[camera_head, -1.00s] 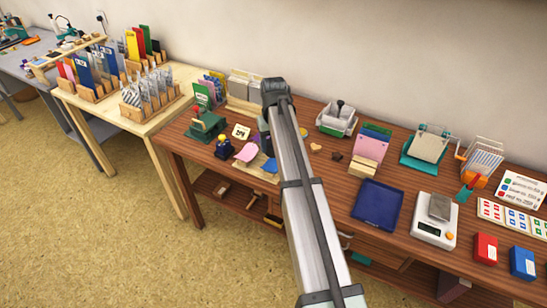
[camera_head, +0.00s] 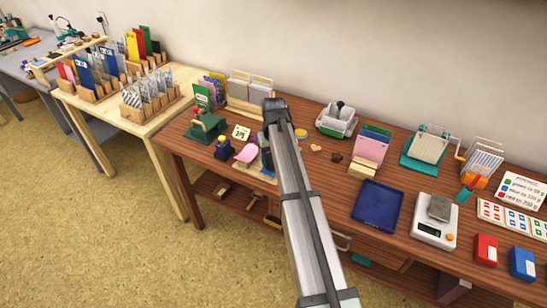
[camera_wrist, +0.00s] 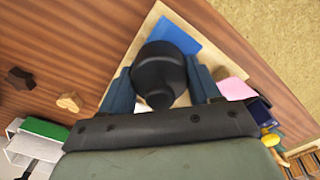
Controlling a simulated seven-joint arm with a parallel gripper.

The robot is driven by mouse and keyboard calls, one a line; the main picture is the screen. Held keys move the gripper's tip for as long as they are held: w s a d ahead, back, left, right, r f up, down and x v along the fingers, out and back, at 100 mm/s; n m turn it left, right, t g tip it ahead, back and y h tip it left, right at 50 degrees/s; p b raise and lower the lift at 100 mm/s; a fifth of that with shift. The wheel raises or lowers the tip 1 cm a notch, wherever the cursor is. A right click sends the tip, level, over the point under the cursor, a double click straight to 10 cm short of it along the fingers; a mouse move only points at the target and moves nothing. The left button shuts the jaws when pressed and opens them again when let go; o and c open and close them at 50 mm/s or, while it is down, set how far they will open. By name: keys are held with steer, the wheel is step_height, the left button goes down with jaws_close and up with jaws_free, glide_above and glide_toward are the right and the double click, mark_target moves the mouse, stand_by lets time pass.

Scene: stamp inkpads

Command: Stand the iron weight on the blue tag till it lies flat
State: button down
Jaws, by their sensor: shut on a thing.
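The iron weight (camera_wrist: 160,72) is a black, rounded piece with a narrower knob. My gripper (camera_wrist: 163,84) is shut on it, with one dark blue finger on each side. The blue tag (camera_wrist: 174,36) lies on a pale board (camera_wrist: 137,41), just beyond the weight in the wrist view. The weight covers part of the tag, and I cannot tell whether the two touch. In the head view my arm hides most of this spot. A pink tag (camera_wrist: 236,89) lies to the right, also seen in the head view (camera_head: 247,153).
A green stamp press (camera_head: 207,127) and a small dark stamp with a yellow top (camera_head: 224,147) stand left of the board. A wooden heart (camera_wrist: 70,102) lies on the table. A blue tray (camera_head: 377,206) and a scale (camera_head: 434,227) stand to the right.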

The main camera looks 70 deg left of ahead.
steer(key=shift+c, duration=1.1)
jaws_free()
steer(key=shift+f, duration=0.1)
step_height(320, 180, up, 12)
steer(key=shift+r, duration=0.15)
